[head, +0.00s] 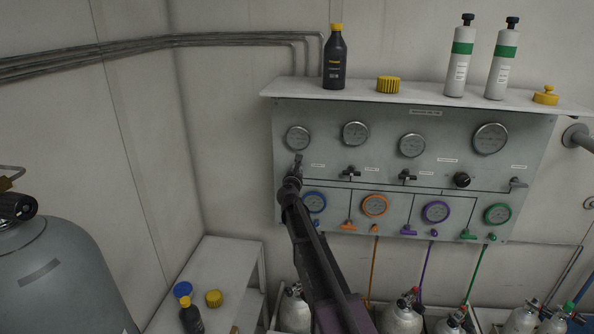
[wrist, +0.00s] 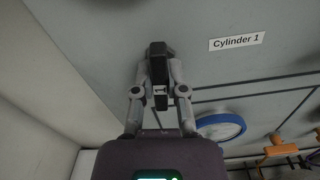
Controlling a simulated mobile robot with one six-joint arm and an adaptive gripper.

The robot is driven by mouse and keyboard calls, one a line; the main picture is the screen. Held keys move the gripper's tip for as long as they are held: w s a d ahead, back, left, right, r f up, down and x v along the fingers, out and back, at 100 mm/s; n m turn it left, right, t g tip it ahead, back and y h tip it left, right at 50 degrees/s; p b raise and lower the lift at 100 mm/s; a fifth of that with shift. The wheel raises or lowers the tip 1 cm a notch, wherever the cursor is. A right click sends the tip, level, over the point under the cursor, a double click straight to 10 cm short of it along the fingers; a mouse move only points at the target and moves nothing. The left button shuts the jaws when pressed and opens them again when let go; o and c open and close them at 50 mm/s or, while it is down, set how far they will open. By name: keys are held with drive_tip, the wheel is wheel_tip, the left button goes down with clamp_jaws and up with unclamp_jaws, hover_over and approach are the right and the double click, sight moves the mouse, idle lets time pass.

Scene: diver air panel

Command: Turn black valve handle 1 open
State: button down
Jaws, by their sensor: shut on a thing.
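The grey air panel (head: 330,115) hangs on the wall in the head view. My gripper (head: 296,164) reaches up to its left side, below the leftmost upper gauge (head: 298,138). In the wrist view my gripper (wrist: 158,70) is shut on a black valve handle (wrist: 157,48), left of the label "Cylinder 1" (wrist: 237,41). The fingers lie on both sides of the handle and hide part of it. The handle's long side runs roughly up and down in the wrist view. In the head view my gripper and arm mostly hide this handle.
Other black valve handles (head: 351,172) sit to the right on the panel. A blue-rimmed gauge (wrist: 220,127) is close to the right of my gripper. Bottles (head: 335,62) and yellow caps stand on the shelf above. Cylinders (head: 402,318) stand below.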

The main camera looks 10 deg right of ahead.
drive_tip(key=c, duration=0.7)
unclamp_jaws()
drive_tip(key=shift+s, duration=0.1)
drive_tip(key=v, duration=1.1)
drive_tip(key=shift+s+a, duration=0.15)
drive_tip(key=shift+s, duration=0.2)
